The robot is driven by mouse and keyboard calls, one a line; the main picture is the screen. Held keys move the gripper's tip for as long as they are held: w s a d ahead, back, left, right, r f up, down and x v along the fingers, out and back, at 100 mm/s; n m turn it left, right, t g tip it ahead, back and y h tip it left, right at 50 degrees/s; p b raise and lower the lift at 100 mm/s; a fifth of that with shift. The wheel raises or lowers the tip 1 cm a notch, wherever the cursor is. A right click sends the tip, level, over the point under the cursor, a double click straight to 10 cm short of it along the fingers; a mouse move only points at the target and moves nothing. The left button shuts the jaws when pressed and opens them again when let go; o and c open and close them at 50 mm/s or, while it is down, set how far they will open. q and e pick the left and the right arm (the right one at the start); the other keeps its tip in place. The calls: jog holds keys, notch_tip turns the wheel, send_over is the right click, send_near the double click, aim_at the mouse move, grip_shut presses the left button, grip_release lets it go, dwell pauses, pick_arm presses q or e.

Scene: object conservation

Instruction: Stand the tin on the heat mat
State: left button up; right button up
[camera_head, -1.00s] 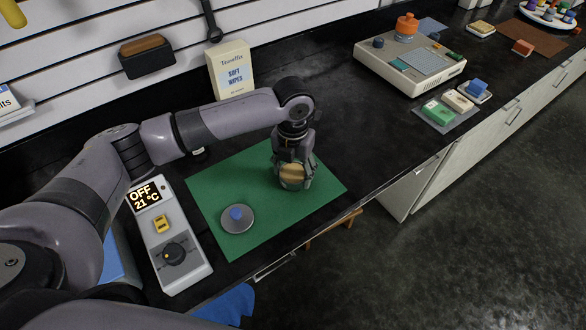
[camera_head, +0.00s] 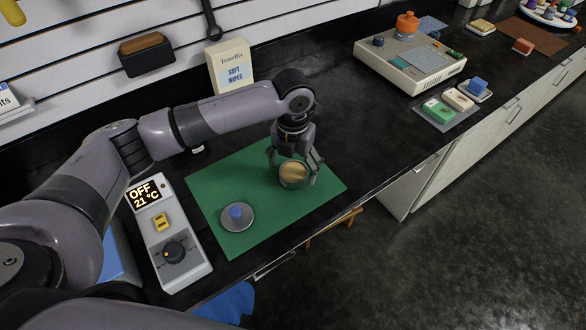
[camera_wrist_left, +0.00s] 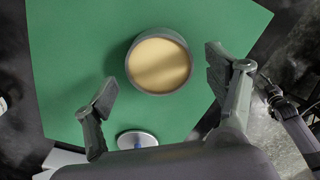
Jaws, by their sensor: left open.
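The tin (camera_head: 292,175) is a round, open-topped dark green-grey can with tan contents. It stands upright on the green mat (camera_head: 240,170), toward its right part. It also shows in the left wrist view (camera_wrist_left: 159,62). My left gripper (camera_head: 295,172) is open above and around the tin, with its fingers apart from the tin's sides. In the left wrist view the fingers (camera_wrist_left: 160,85) are spread wide, with nothing between them touching the tin. A round grey lid with a blue knob (camera_head: 237,216) lies on the mat's lower left part.
A white control unit (camera_head: 170,240) reading OFF, 21 °C stands left of the mat. A soft wipes box (camera_head: 232,68) stands behind. A beige device (camera_head: 410,62) and small blocks on a grey pad (camera_head: 447,108) are at the right.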

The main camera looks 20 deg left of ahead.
aim_at(293, 173)
pick_arm(q)
notch_tip(293, 173, up, 11)
jog(key=b, duration=0.1)
jog(key=shift+b, duration=0.35)
